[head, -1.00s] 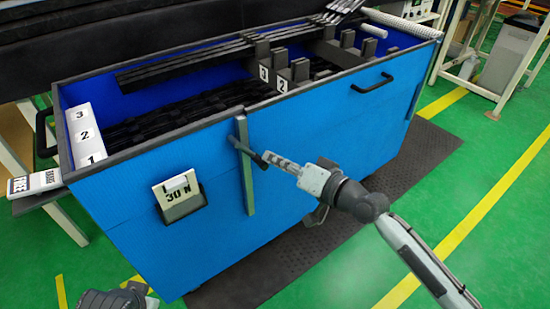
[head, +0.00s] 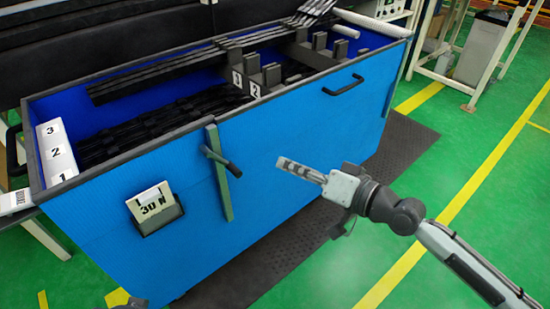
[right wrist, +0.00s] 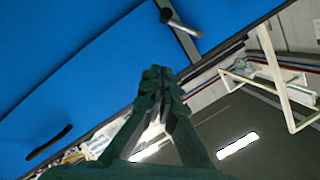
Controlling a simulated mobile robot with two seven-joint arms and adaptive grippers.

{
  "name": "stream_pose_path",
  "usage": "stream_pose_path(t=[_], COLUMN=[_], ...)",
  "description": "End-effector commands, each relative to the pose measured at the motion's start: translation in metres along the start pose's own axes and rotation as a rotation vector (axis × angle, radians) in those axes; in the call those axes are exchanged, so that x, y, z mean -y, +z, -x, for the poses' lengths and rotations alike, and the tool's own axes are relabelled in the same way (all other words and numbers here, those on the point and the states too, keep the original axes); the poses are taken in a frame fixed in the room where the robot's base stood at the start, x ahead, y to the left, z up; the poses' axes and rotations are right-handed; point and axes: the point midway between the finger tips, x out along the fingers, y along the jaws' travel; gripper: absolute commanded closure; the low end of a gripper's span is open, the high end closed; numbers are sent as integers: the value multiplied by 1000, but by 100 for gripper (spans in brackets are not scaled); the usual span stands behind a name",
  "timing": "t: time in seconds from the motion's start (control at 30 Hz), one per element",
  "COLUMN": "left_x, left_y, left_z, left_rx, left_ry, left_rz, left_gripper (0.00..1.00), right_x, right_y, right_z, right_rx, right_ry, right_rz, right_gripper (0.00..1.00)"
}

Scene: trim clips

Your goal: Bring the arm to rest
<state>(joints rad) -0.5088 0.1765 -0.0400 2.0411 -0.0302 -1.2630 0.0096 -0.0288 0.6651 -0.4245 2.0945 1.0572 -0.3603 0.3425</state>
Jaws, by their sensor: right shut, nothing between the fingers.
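My right gripper (head: 285,164) is shut and empty. It is in front of the blue bin (head: 290,150), clear of the black lever (head: 222,164) on the bin's upright strip (head: 219,180). In the right wrist view its dark fingers (right wrist: 160,80) are together, with the blue bin wall (right wrist: 90,70) behind them and the lever (right wrist: 180,24) above. Only a small dark piece of my left gripper (head: 132,303) shows at the bottom edge of the head view; its fingers cannot be made out.
The bin holds black trim strips (head: 160,75) and brackets numbered 1 and 2 (head: 250,82). A "30 N" card holder (head: 155,208) and a black handle (head: 343,86) are on its front. Open green floor (head: 455,130) lies to the right, beyond a dark mat (head: 300,245).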

Motion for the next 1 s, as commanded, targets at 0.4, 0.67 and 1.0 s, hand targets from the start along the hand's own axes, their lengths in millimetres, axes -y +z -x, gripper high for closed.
stream_pose_path(t=[0.4,0.67,1.0], left_x=[1,0,0], left_y=[0,2,2], left_z=[2,0,-4], left_rx=[0,2,4], left_ry=[-1,0,1], left_rz=[0,0,0], left_gripper=[100,100,100], right_x=[-54,-186,-239], right_y=[49,155,227], right_z=[14,107,226], right_rx=[107,455,782], right_ry=[188,689,1028], right_rz=[141,321,323], right_gripper=[100,100,100])
